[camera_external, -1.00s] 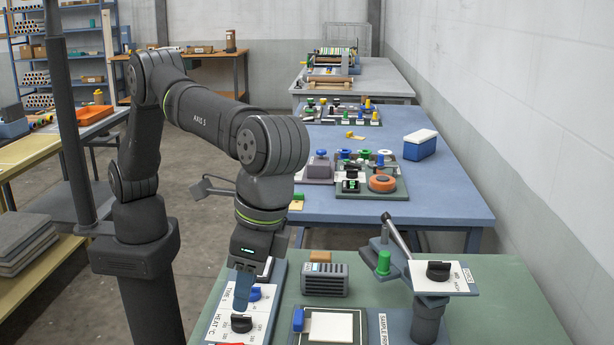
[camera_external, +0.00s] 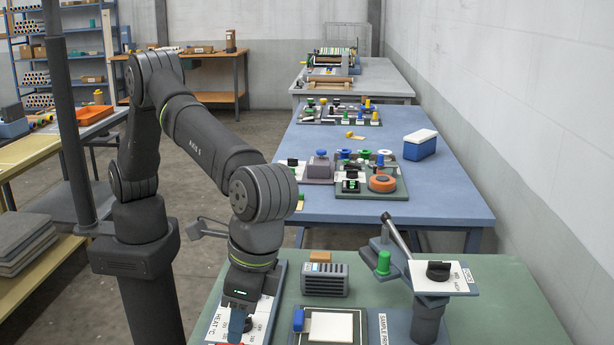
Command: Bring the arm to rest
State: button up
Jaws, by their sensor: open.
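My gripper (camera_external: 236,334) points down over the panel with the HEAT °C lettering (camera_external: 216,318) on the near green table, at the left side. Its blue fingers reach low beside the black knob on that panel, and part of the knob is hidden behind them. The gripper is open, and I see nothing held in it. I cannot tell whether a finger touches the knob or the panel.
The sample press (camera_external: 382,322) with its lever (camera_external: 396,236) and black selector knob (camera_external: 438,271) stands to the right. A grey vented box (camera_external: 324,280) and a white pad (camera_external: 330,327) lie between. The blue table (camera_external: 450,200) behind carries several controls. A wall bounds the right.

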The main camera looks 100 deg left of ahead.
jog(key=x, duration=1.1)
jog(key=shift+r, duration=0.1)
